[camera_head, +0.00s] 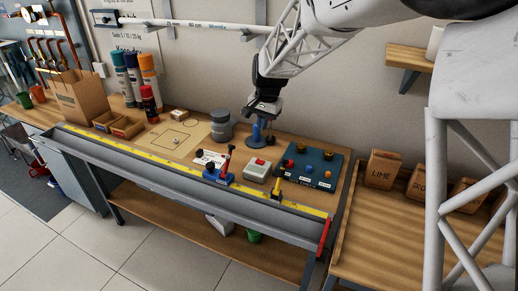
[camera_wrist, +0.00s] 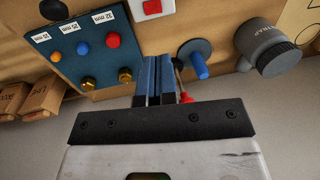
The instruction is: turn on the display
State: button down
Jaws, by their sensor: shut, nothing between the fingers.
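A dark teal board (camera_head: 322,182) with coloured knobs, brass fittings and size labels lies on the bench, right of centre; it also shows at upper left in the wrist view (camera_wrist: 70,58). A white box with a red button on top (camera_head: 249,174) sits just left of the board; part of it shows at the top edge of the wrist view (camera_wrist: 166,9). Which thing the display is, I cannot tell. My gripper (camera_head: 262,112) is shut and empty, above the back of the bench. In the wrist view its fingers (camera_wrist: 155,62) point toward the box.
A blue post on a round base (camera_wrist: 199,67) stands close beside my fingers. A grey trap container (camera_head: 221,130) is left of it. A blue-and-red tool (camera_head: 218,177) stands left of the box. A yellow measuring strip (camera_head: 175,175) runs along the front. Boxes (camera_head: 382,170) stand at right.

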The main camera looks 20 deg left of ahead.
aim_at(257, 160)
jog(key=shift+f, duration=0.15)
jog(key=f, duration=0.4)
jog(key=a+f, duration=0.1)
jog(key=f, duration=0.8)
jog(key=shift+a+f, duration=0.3)
